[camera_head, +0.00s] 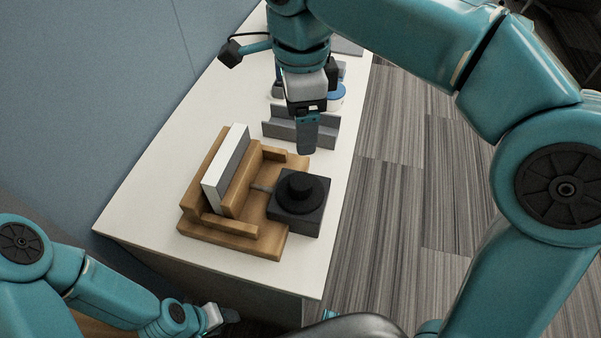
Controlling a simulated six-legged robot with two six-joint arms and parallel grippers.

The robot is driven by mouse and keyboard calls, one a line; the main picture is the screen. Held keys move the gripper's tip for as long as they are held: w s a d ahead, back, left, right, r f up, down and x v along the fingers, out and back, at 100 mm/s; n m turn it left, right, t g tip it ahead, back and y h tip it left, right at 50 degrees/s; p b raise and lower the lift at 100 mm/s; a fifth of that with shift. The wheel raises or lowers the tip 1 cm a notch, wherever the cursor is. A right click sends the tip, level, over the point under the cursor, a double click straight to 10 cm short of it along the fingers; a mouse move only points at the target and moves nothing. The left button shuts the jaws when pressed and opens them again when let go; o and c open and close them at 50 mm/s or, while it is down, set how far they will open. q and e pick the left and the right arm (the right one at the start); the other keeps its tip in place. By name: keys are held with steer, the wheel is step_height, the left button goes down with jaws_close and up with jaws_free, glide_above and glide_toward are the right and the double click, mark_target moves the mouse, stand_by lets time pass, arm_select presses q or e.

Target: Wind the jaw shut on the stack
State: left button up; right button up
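A wooden vise (230,227) stands on the white table. A stack (226,168) of upright slabs, white on top with a grey side, sits in it. The wooden jaw block (243,180) is right of the stack; I cannot tell if they touch. A dark box with a round black knob (301,187) is at the vise's right end, joined by a short rod. My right gripper (307,150) points down, beyond and above the knob, apart from it; its opening is hidden by the angle. My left gripper (225,318) is low, in front of the table's near edge, too small to read.
Grey brackets (285,131) stand on the table behind the vise. A blue and white round item (336,96) is farther back, partly hidden by my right arm. A blue-grey partition (110,80) borders the table's left side. The tabletop (140,215) is bare left of the vise.

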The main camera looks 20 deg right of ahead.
mark_target(300, 181)
steer(key=w+a+f+n+g+h+p, duration=0.1)
steer(key=a+n+h+p, duration=0.15)
steer(key=n, duration=1.45)
steer(key=w+a+f+n+g+h+p, duration=0.1)
steer(key=w+a+n+h, duration=0.15)
steer(key=n, duration=1.35)
steer(key=shift+y, duration=0.4)
steer(key=b+x, duration=0.1)
steer(key=x, duration=0.4)
steer(key=b+x, duration=0.1)
steer(key=x, duration=0.4)
steer(key=b+x, duration=0.2)
steer(key=x, duration=0.3)
steer(key=shift+s+a+f, duration=0.2)
steer(key=shift+s+a, duration=0.1)
steer(key=shift+s, duration=0.1)
steer(key=shift+s+d+f, duration=0.1)
steer(key=shift+d+f, duration=0.05)
steer(key=shift+f, duration=0.05)
